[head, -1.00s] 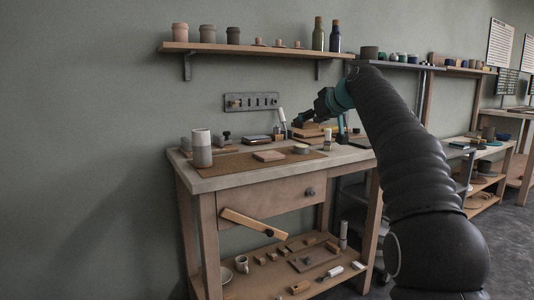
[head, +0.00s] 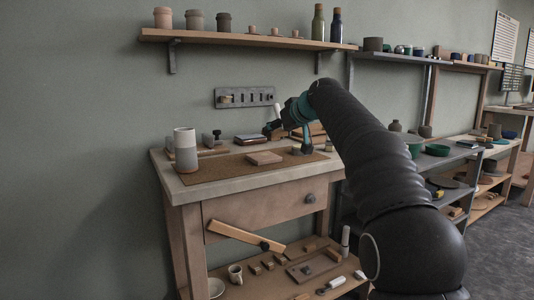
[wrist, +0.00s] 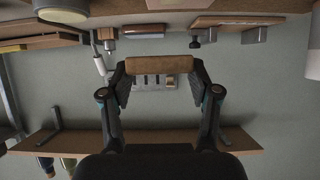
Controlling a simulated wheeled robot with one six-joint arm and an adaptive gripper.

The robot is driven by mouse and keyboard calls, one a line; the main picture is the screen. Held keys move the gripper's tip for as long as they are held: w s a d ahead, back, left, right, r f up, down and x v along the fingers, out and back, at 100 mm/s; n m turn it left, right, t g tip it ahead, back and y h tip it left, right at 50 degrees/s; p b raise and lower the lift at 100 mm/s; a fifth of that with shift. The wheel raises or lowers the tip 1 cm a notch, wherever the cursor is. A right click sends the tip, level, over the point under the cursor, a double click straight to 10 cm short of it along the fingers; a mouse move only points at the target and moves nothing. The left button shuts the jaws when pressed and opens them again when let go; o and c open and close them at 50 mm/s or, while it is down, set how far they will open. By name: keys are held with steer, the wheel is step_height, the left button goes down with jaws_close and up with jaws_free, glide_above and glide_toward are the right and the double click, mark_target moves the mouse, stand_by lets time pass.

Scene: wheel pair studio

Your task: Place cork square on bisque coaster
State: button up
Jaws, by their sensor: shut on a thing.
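The cork square (wrist: 158,65) is a brown, flat piece seen edge-on in the wrist view. My gripper (wrist: 160,78) is shut on it, with one finger at each end. In the head view my gripper (head: 271,128) hangs over the back of the workbench, partly hidden by my arm, and the cork square is hard to make out there. A pale pinkish square, which looks like the bisque coaster (head: 264,158), lies flat on the brown mat. My gripper is above and behind it in the picture, apart from it.
A two-tone cup (head: 186,152) stands on the left of the workbench (head: 185,190). A small round item (head: 302,151) sits right of the coaster. Books and a small stamp-like tool (head: 217,135) stand at the back. A wall shelf (head: 240,39) with jars and bottles hangs above.

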mark_target(266, 157)
steer(key=a+f, duration=0.1)
steer(key=a, duration=0.1)
steer(key=a+f, duration=0.1)
steer(key=shift+w+a+f, duration=0.2)
steer(key=shift+a, duration=0.15)
steer(key=shift+f+b, duration=0.9)
steer(key=shift+f, duration=1)
steer(key=shift+f, duration=0.1)
steer(key=o, duration=0.8)
steer(key=shift+o, duration=0.2)
steer(key=shift+r, duration=0.2)
steer(key=v, duration=1.2)
steer(key=shift+b, duration=0.3)
